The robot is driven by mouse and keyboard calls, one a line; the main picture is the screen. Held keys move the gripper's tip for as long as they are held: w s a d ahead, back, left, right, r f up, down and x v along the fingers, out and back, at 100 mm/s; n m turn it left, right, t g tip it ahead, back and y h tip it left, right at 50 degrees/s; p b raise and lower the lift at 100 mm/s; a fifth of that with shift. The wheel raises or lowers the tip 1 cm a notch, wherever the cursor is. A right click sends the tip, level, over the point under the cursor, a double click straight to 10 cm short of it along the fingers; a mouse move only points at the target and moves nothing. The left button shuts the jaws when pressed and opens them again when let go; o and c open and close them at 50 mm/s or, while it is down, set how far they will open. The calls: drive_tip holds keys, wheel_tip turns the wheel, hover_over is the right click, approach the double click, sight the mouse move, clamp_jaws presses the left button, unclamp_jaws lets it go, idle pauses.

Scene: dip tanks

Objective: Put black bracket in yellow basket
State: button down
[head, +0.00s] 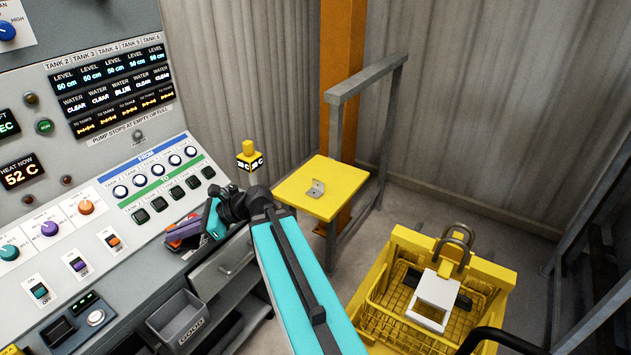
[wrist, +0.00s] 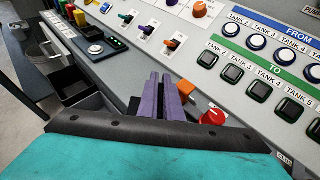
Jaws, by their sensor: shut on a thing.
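My gripper (head: 187,236) is at the front edge of the grey console, left of the middle in the head view. In the wrist view its two purple fingers (wrist: 157,98) are close together, over the console's edge. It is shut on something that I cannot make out. The yellow basket (head: 377,312) stands on the floor at lower right, well apart from my gripper. It has a grey hook on top, and a white block and dark pieces show inside it. I cannot clearly identify a black bracket. A silver-grey bracket (head: 316,189) lies on a yellow stand (head: 339,199).
The console (head: 120,190) with buttons and knobs fills the left side. A red knob (wrist: 213,117) and an orange piece (wrist: 184,88) are close to my fingers. A grey bin (head: 180,318) sits below. A grey frame (head: 388,130) stands behind the yellow stand.

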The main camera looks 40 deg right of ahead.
drive_tip(key=shift+a, duration=0.2)
wheel_tip(320, 180, up, 5)
drive_tip(key=m+t+h, duration=0.5)
drive_tip(key=m+h, duration=0.3)
hover_over(324, 179)
drive_tip(key=shift+f, duration=0.1)
drive_tip(key=shift+f, duration=3.1)
